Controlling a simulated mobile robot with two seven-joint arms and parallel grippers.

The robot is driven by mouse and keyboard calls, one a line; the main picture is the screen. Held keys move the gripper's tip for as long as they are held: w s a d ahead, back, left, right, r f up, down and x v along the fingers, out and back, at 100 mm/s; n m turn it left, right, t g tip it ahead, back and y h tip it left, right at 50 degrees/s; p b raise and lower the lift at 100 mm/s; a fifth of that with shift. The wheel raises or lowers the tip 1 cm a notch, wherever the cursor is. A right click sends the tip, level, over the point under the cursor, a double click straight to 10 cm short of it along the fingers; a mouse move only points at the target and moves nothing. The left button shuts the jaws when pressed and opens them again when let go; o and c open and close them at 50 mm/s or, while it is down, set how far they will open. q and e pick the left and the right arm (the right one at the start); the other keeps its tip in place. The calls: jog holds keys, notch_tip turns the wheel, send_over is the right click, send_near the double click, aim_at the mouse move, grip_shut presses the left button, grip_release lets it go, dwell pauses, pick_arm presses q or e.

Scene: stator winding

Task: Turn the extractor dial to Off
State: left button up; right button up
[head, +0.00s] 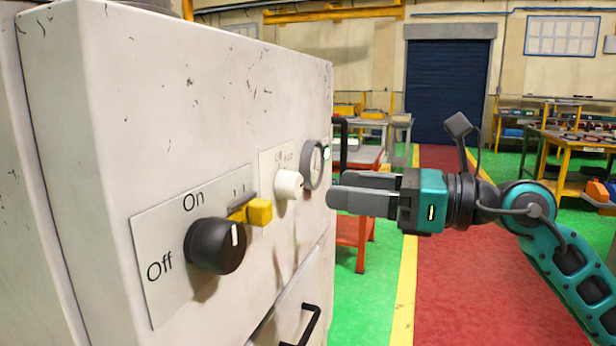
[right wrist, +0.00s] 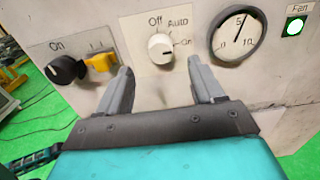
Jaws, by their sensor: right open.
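A white cabinet carries the controls. A white knob (head: 288,184) sits on a plate marked Off, Auto and On; it also shows in the right wrist view (right wrist: 161,47). Its pointer is too small to read surely. A black dial (head: 216,246) sits nearer, on a plate marked On and Off; its white mark points up. No label reading "extractor" is legible. My right gripper (head: 338,190) is open and empty, to the right of the white knob in the head view. In the right wrist view its fingertips (right wrist: 160,66) straddle the space in front of that knob, apart from it. My left gripper is not in view.
A yellow latch-like block (head: 259,212) sticks out between the two dials. A round gauge (right wrist: 238,36) and a lit Fan lamp (right wrist: 293,27) are beyond the white knob. A black handle (head: 305,325) is below. A red cart (head: 355,225) stands behind the gripper.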

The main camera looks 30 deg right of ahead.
aim_at(299, 185)
jog(key=p+x, duration=0.2)
jog(key=x, duration=0.3)
jog(key=shift+r, duration=0.15)
jog(key=shift+x, duration=0.85)
jog(key=c, duration=1.1)
